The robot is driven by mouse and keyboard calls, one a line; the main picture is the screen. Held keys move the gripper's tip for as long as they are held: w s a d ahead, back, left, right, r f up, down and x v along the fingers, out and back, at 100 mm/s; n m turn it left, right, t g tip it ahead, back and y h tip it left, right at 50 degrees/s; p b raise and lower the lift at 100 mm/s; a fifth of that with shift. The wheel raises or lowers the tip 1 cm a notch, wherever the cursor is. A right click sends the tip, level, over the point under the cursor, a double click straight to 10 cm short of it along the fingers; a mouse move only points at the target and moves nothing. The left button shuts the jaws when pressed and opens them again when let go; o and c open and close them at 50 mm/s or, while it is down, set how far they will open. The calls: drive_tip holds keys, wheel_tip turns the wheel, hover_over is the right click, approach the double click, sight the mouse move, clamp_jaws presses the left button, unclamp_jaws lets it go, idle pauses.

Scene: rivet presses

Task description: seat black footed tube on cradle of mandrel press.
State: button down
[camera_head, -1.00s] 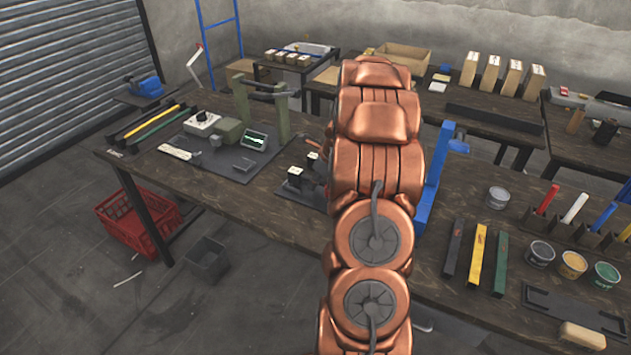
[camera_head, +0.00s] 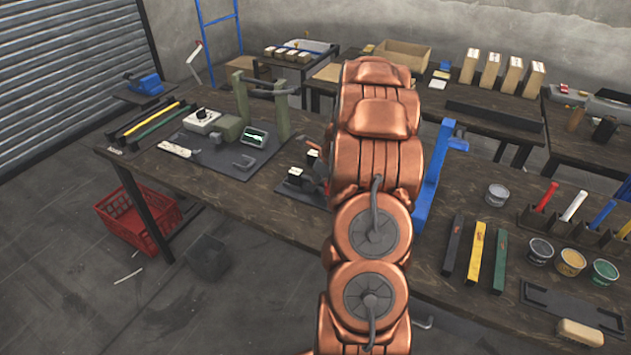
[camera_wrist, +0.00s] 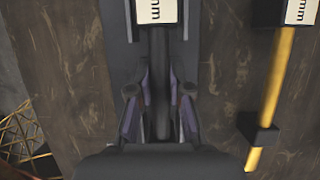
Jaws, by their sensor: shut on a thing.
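In the wrist view my gripper (camera_wrist: 160,115) has its two fingers on either side of a black tube (camera_wrist: 160,70) and is shut on it. The tube runs up the picture, and its upper end goes out of sight at a black block with a white "mm" label (camera_wrist: 155,10). The tube's foot cannot be made out. A dark plate (camera_wrist: 118,60) lies beneath. In the head view my copper arm hides my gripper and the tube. A blue press frame (camera_head: 435,185) shows partly behind the arm. Its cradle is hidden, and I cannot tell whether the tube touches it.
A yellow tube (camera_wrist: 283,70) with a black foot (camera_wrist: 258,133) lies to the right of my gripper. A green press frame (camera_head: 240,100) stands on the bench left of my arm. Black, yellow and green bars (camera_head: 475,253) lie at right, near several paint tins (camera_head: 570,262).

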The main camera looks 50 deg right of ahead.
drive_tip(key=c, duration=1)
unclamp_jaws()
drive_tip(key=shift+r, duration=0.1)
drive_tip(key=v, duration=1.2)
drive_tip(key=shift+d, duration=0.1)
